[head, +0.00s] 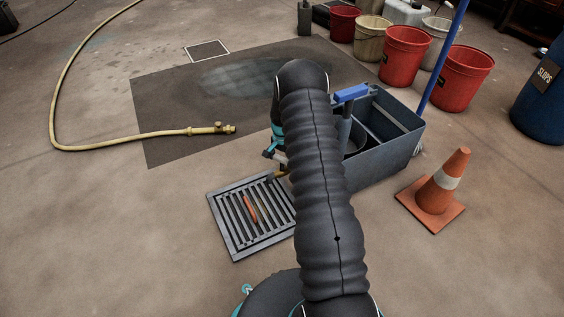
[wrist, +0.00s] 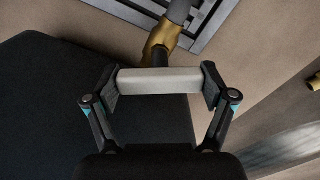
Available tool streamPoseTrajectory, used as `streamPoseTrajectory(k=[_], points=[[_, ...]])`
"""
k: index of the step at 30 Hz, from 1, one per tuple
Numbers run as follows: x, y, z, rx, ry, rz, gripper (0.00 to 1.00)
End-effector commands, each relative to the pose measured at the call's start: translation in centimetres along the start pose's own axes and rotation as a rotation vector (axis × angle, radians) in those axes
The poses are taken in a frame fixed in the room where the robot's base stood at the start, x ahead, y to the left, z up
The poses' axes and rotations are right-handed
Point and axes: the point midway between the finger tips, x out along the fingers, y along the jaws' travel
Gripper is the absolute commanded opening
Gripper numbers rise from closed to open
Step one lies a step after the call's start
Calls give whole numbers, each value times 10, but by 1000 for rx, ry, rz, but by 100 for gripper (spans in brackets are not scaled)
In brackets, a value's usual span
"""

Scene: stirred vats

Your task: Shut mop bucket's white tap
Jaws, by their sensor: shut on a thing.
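The mop bucket (head: 385,150) is a blue-grey box standing right of my arm, partly hidden behind it. Its tap has a white bar handle (wrist: 150,81) and a brass body (wrist: 162,42) in the wrist view. The handle lies crosswise to the brass spout. A dark grey column (wrist: 180,11) runs from the spout's mouth towards the grate; I cannot tell whether it is liquid. My gripper (wrist: 161,86) is shut on the white handle, one finger at each end. In the head view my gripper (head: 273,153) is mostly hidden by my arm.
A floor drain grate (head: 228,222) with an orange-red strip lies below the tap. A traffic cone (head: 443,185) stands right of the bucket. A yellow hose (head: 100,147) lies at left. Red pails (head: 403,56) and a blue drum (head: 543,100) stand back right. The front left floor is clear.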

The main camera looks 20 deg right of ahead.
Motion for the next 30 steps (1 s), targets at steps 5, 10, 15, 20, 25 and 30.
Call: streamPoseTrajectory(k=[5, 10, 15, 20, 25, 30], points=[[1, 0, 0, 161, 0, 0, 48], [1, 0, 0, 295, -1, 1, 48], [1, 0, 0, 399, -1, 1, 48], [1, 0, 0, 465, -1, 1, 48], [0, 0, 1, 502, -1, 1, 48], [0, 0, 1, 515, -1, 1, 48]])
